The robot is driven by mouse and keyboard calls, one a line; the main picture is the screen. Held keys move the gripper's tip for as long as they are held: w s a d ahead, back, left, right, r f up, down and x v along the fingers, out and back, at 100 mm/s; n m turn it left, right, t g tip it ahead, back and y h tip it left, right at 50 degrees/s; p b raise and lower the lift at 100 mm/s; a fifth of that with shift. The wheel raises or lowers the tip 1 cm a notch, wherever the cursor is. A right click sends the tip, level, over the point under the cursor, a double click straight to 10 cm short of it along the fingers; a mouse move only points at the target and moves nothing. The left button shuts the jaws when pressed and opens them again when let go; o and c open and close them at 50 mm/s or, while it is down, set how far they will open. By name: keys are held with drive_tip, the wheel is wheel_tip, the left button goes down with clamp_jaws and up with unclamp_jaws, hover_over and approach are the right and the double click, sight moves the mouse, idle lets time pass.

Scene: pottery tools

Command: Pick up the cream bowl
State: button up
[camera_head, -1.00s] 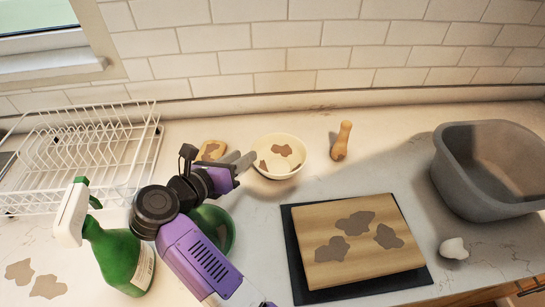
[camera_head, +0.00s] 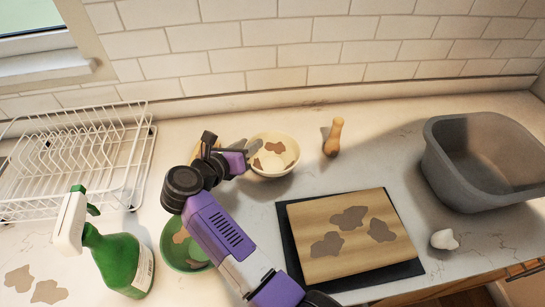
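The cream bowl (camera_head: 283,168) stands upright on the counter near the back wall, with brown patches inside it. My gripper (camera_head: 250,148) is at the bowl's left rim, its grey fingers pointing right. One finger overlaps the rim in this view. I cannot tell whether the fingers touch the bowl or how far apart they are.
A green bowl (camera_head: 172,242) sits below my arm, and a green spray bottle (camera_head: 118,262) and white dish rack (camera_head: 75,165) are at left. A wooden tool (camera_head: 333,138) stands right of the cream bowl. A board (camera_head: 345,265), white lump (camera_head: 444,239) and grey basin (camera_head: 455,180) lie further right.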

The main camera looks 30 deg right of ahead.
clamp_jaws()
idle(1.3)
